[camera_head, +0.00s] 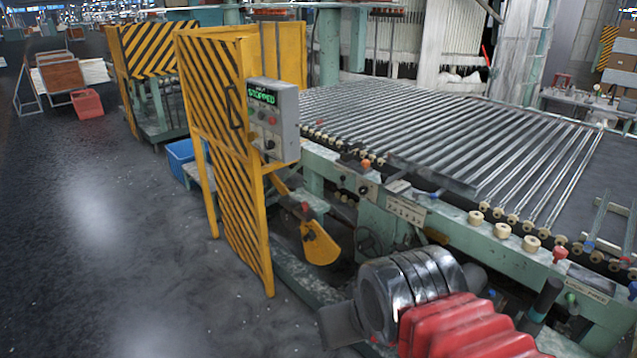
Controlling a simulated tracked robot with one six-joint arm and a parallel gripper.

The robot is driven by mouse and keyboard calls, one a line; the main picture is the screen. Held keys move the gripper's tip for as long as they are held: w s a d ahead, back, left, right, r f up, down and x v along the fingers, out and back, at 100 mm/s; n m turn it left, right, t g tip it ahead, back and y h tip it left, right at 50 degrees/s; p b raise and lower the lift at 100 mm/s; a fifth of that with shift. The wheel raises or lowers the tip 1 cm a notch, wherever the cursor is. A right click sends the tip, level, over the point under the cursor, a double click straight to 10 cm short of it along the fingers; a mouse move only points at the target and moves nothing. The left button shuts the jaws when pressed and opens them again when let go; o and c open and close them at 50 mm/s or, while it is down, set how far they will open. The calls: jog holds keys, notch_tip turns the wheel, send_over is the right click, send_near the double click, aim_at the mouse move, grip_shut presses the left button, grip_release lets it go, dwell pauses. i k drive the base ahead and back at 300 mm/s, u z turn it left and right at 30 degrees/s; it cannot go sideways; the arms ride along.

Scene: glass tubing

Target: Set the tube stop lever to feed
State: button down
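I cannot tell for sure which control is the tube stop lever. A red knob (305,207) sits above a yellow fan-shaped plate (320,243), low beside the yellow guard. Another red knob (560,254) stands on the machine's front rail at the right. The grey control box (272,120) has a green display reading "STOPPED". My arm enters at the bottom right, with a dark metallic joint and red ribbed parts. A flat grey piece at its left end seems to be my gripper (341,325). Its fingers are not clear, and it appears apart from the controls.
Rows of glass tubes (430,130) lie across the green machine (445,235), with pale rollers along its front. A yellow-and-black striped guard (232,170) stands at the left of the machine. A blue crate (183,160) sits behind it. The dark floor at the left is clear.

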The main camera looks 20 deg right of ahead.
aim_at(341, 184)
jog(key=u, duration=0.4)
jog(key=i, duration=1.25)
jog(key=u, duration=0.25)
